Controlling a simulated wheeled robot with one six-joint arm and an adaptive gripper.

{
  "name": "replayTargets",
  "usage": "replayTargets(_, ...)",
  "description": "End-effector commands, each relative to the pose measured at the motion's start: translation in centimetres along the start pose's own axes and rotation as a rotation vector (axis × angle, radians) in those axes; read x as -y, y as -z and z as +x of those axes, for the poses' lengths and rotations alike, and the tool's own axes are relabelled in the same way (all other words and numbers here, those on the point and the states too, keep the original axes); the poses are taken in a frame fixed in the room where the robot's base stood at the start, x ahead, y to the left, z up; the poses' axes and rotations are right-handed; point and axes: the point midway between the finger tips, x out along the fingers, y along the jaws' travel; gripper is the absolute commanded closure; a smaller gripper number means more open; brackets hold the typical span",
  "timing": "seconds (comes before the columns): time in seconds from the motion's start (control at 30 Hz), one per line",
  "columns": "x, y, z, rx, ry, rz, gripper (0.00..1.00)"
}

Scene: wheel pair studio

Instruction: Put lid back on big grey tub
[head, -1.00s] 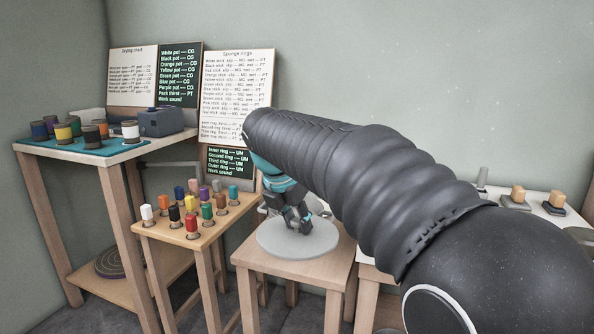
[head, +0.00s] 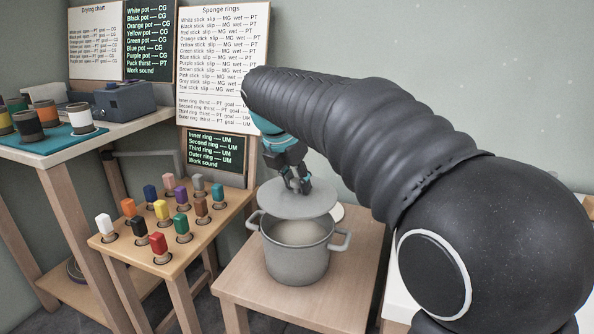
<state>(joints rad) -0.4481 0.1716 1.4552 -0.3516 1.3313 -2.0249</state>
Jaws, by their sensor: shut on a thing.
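The big grey tub (head: 296,262) stands upright on a small wooden table, with a handle on each side. Its top is partly uncovered and its pale inside shows at the front. The round grey lid (head: 282,211) is held roughly level over the back part of the tub's opening. A gap appears to show between the lid and the front rim; I cannot tell whether the lid touches the back rim. My gripper (head: 299,185) points down above the lid's middle and is shut on it. The lid's knob is hidden by the fingers.
The small wooden table (head: 343,290) has free room around the tub. A pale round thing (head: 337,213) shows partly behind the lid. A rack of coloured sticks (head: 195,245) stands close on the left. A bench with pots (head: 80,118) stands further left.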

Motion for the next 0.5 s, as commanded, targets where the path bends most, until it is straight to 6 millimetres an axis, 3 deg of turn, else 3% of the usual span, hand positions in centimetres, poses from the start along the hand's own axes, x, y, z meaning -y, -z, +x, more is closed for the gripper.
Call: replayTargets(0.5,0.1,1.0,2.7,0.0,0.0,0.002,1.0)
